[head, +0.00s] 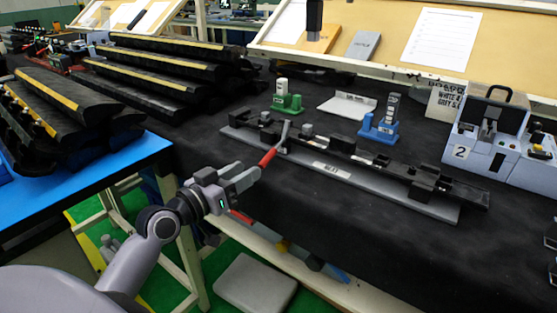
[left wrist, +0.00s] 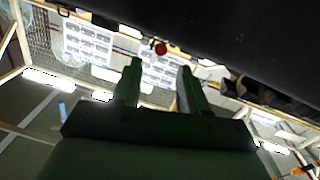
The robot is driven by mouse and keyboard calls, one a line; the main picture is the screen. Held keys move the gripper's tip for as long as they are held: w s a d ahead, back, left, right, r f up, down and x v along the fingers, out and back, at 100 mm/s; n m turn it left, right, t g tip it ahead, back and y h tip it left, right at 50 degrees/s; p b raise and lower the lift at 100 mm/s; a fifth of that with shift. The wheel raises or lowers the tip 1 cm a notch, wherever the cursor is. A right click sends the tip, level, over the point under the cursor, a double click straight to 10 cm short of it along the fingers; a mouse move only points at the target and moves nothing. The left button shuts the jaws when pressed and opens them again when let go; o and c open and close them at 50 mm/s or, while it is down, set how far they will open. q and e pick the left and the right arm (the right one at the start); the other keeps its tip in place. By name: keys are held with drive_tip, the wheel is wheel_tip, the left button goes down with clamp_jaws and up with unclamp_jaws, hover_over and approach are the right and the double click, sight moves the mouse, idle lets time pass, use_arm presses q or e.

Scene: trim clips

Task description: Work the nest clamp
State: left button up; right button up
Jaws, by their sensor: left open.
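The nest (head: 385,189) is a long grey base with a black rail, lying across the dark table. Its clamp has a grey lever ending in a red handle (head: 268,158), which points down towards the table's front edge. My left gripper (head: 257,174) is open, with its fingertips close to the red handle. In the left wrist view a red round end (left wrist: 161,48) shows beyond and between the two fingertips of the left gripper (left wrist: 160,72). I cannot tell whether they touch. My right gripper is not in view.
Green (head: 287,101) and blue (head: 379,126) stands and a white plate (head: 348,106) stand behind the nest. A grey box marked 2 (head: 478,155) is at the right. Long black trims (head: 165,70) are stacked at the left.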

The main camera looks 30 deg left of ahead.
sight(263, 161)
use_arm(q)
drive_tip(key=shift+w+d, duration=0.2)
drive_tip(key=shift+w, duration=1)
drive_tip(key=shift+w+d, duration=0.15)
drive_tip(key=shift+w, duration=1)
drive_tip(key=shift+w+d, duration=0.2)
drive_tip(key=shift+w, duration=1)
clamp_jaws()
